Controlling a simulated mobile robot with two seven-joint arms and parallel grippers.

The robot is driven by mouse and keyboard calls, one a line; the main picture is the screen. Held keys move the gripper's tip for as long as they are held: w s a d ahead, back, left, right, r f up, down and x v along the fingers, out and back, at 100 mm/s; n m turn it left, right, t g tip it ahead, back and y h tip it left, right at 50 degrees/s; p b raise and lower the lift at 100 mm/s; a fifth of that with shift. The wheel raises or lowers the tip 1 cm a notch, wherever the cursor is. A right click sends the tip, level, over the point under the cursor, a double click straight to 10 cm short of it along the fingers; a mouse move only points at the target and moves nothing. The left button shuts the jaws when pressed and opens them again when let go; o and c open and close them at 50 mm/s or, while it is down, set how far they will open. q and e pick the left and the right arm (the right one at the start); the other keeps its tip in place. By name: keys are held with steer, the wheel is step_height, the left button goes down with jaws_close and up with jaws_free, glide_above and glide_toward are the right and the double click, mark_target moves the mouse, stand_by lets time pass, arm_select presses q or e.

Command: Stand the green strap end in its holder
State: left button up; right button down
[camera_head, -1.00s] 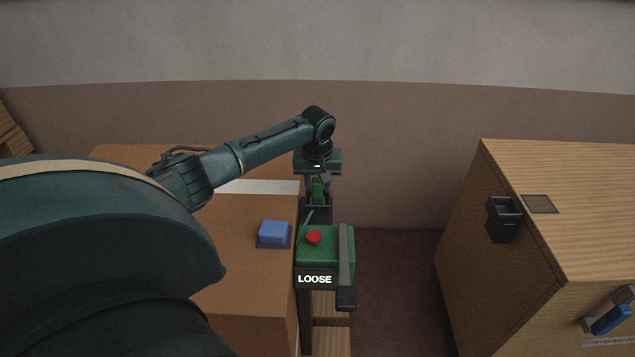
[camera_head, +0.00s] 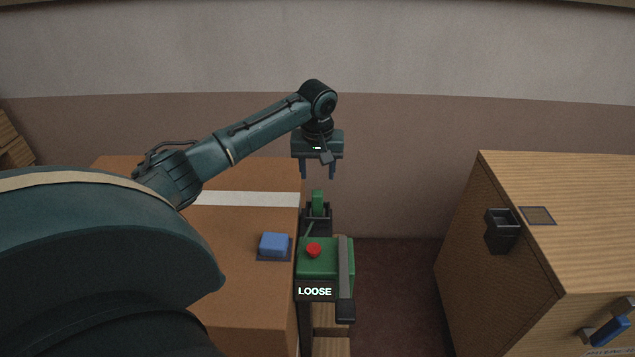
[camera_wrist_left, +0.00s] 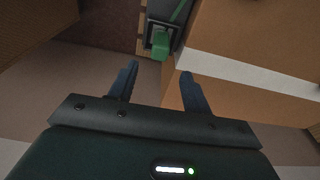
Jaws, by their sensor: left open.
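The green strap end (camera_head: 317,200) stands upright in its dark holder (camera_head: 317,216), behind the green tool. Both also show at the top of the left wrist view, the strap end (camera_wrist_left: 161,46) in the mouth of the holder (camera_wrist_left: 150,27). My left gripper (camera_head: 318,172) is open and empty above the strap end, apart from it. In the left wrist view its two fingers (camera_wrist_left: 158,85) are spread with nothing between them. My right gripper is not in view.
A green tool (camera_head: 333,262) with a red button (camera_head: 314,250) and a lit "LOOSE" sign stands in front of the holder. A blue block (camera_head: 274,243) lies on the brown box (camera_head: 245,292). A wooden cabinet (camera_head: 545,255) with a black cup (camera_head: 501,232) stands at the right.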

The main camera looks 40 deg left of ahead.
arm_select(q)
steer(key=r, duration=0.2)
steer(key=shift+s+d+r, duration=0.15)
steer(key=shift+s+r, duration=0.05)
steer(key=shift+r, duration=0.15)
steer(key=shift+f, duration=0.1)
